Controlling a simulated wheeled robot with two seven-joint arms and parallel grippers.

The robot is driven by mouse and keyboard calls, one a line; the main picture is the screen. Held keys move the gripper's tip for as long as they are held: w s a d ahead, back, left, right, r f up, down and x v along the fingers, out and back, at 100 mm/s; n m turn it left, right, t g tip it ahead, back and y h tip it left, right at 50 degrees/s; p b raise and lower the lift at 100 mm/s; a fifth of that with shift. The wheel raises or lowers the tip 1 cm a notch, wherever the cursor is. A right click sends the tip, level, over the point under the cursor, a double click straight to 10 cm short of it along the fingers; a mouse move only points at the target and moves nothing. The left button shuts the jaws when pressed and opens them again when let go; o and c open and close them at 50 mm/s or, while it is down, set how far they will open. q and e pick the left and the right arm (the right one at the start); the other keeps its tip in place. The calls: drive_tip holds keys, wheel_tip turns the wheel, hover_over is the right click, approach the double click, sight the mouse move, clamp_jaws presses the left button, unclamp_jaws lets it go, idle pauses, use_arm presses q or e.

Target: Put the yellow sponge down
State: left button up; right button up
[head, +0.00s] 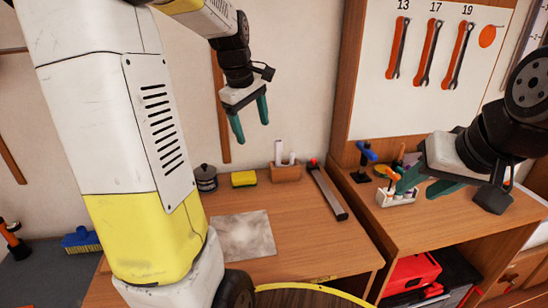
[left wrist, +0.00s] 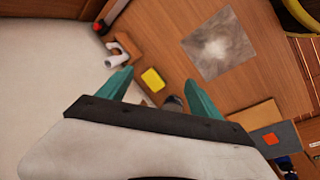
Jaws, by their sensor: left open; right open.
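The yellow sponge (head: 244,179) lies flat on the wooden table (head: 310,252), near its back edge by the wall. It also shows in the left wrist view (left wrist: 153,80), seen from above between the two fingers. My left gripper (head: 250,121) is open and empty, raised in the air above and behind the sponge, well apart from it. My right gripper (head: 425,186) is open in front of the workbench at the right, with nothing seen between its fingers.
A dark lidded jar (head: 206,178) stands left of the sponge. A wooden holder (head: 285,172) with white items stands right of it. A grey bar (head: 327,192) and a grey square sheet (head: 242,234) lie on the table. A white organiser (head: 396,196) stands near my right gripper.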

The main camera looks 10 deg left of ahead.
use_arm(q)
drive_tip(key=s+d+m+t, duration=0.1)
drive_tip(key=s+d+m, duration=0.2)
drive_tip(key=s, duration=0.3)
drive_tip(key=s+d+r+m+t, duration=0.1)
drive_tip(key=s+d+m, duration=0.1)
drive_tip(key=s+m, duration=0.3)
drive_tip(key=s+d+m+t+h, duration=0.1)
drive_tip(key=s+d+m, duration=0.2)
drive_tip(key=s, duration=0.6)
drive_tip(key=shift+d+r+m, duration=0.15)
drive_tip(key=shift+d+m, duration=0.2)
drive_tip(key=shift+m, duration=0.75)
drive_tip(key=shift+o, duration=0.5)
